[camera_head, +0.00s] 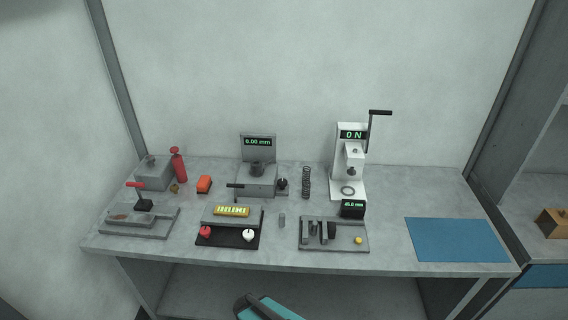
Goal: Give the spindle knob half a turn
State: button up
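A grey measuring device (257,180) stands at the middle back of the bench. Its upright panel has a green display (258,142) reading 0.00 mm. A dark round part (257,168) sits on top of its block. A small dark knob (282,183) is at its right side; it looks like the spindle knob, but it is too small to tell its turn angle. A dark lever (236,186) sticks out at the left front. I cannot make out my gripper in this view, and nothing is seen touching the knob.
A spring (306,182) stands close right of the knob. A white press (350,160) with a crank handle stands further right. In front are a black tray (228,238) with red and white knobs, and a grey tray (333,244). A blue mat (456,240) lies bare at right.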

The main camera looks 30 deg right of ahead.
aim_at(282, 182)
jog(key=z, duration=0.65)
jog(key=k, duration=1)
jog(key=u, duration=0.05)
jog(key=i, duration=0.9)
jog(key=z, duration=0.05)
